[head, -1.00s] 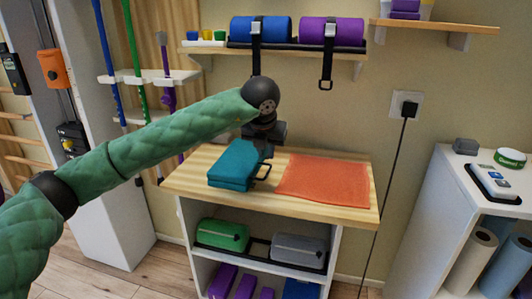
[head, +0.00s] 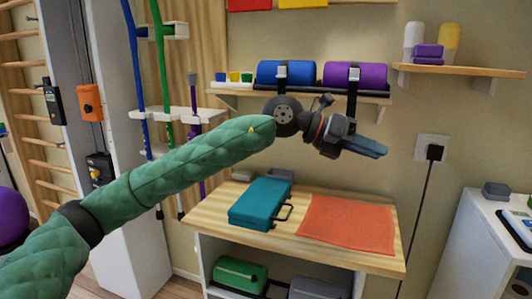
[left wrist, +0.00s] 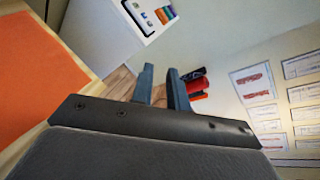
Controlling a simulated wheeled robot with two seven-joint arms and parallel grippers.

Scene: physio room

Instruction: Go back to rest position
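My left gripper (head: 367,147) is raised in front of the wall, above the orange cloth and just below the roll shelf in the head view. It is empty. In the left wrist view its two fingers (left wrist: 163,88) stand a narrow gap apart with nothing between them. My green left arm comes in from the left. A teal case (head: 258,204) with a black handle lies on the wooden table top (head: 215,215), clear of the gripper. My right gripper is not in view.
An orange cloth (head: 347,222) lies flat right of the case. A wall shelf (head: 238,92) holds a blue roll (head: 285,73) and a purple roll (head: 357,76), close behind the gripper. A white cabinet (head: 465,235) stands at the right. Upright poles stand at the left.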

